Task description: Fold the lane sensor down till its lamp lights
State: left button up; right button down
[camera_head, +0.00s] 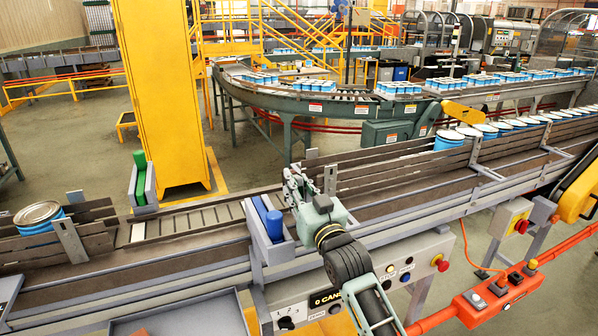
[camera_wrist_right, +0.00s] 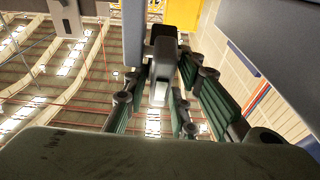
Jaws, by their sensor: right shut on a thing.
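My right gripper (camera_head: 294,186) reaches over the near rail of the conveyor lane. In the right wrist view its green-padded fingers (camera_wrist_right: 158,100) are shut on a dark block with a pale strip, which appears to be the lane sensor (camera_wrist_right: 162,50). In the head view the gripper mostly hides this part, so its exact tilt cannot be told. No lit lamp can be made out on it. My left gripper is in neither view.
The roller lane (camera_head: 190,222) is empty beside my gripper. A blue can (camera_head: 38,217) stands at the left, and several more line the right. A blue roller (camera_head: 274,226) and a green roller (camera_head: 139,159) sit in grey brackets. The control panel (camera_head: 325,300) is below.

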jog(key=shift+w+r+g+p, duration=0.1)
jog(key=shift+r+g+p, duration=0.2)
jog(key=shift+r+p, duration=0.25)
jog(key=shift+w+f+g+h+p, duration=0.2)
jog(key=shift+g+h+p, duration=0.1)
jog(key=shift+g+p, duration=0.3)
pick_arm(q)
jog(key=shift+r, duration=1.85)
pick_arm(e)
jog(key=shift+w+a+f+g+h, duration=0.1)
jog(key=shift+w+g+h, duration=0.1)
jog(key=shift+g, duration=0.35)
jog(key=shift+w+a+f+g+h, duration=0.1)
jog(key=shift+g+h, duration=0.1)
jog(key=shift+g, duration=0.35)
jog(key=c, duration=1.7)
grip_release()
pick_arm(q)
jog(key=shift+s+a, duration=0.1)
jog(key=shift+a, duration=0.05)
pick_arm(e)
jog(key=shift+s, duration=0.1)
jog(key=v, duration=1.2)
